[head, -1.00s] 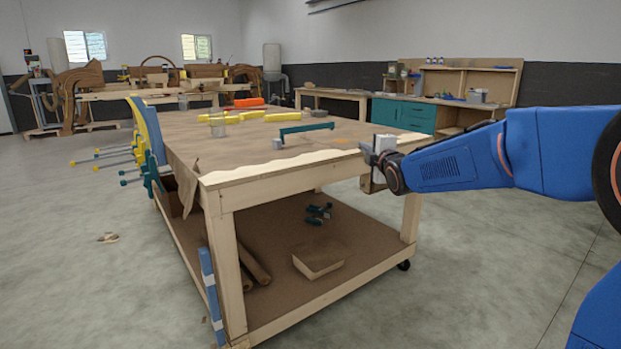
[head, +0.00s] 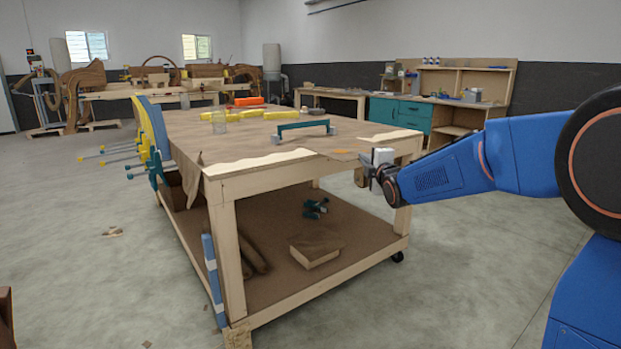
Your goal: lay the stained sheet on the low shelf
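A brown sheet (head: 240,147) covers most of the workbench top and hangs over its left side. Near the front right it reaches the bench edge, by a small orange mark (head: 345,152); pale wood shows on either side. I cannot tell whether this part is a separate stained sheet. The low shelf (head: 285,285) is the brown board under the bench. My gripper (head: 367,172) is at the front right bench edge, close to the sheet's edge. Its fingers are small and partly hidden, so I cannot tell whether they hold the sheet.
A block-like box (head: 317,248), a dark teal tool (head: 315,208) and brown rolls (head: 253,255) lie on the low shelf. Its front right part is bare. A teal clamp (head: 303,129) and yellow tools (head: 262,114) are on top. Bench legs (head: 228,255) stand at the shelf's corners.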

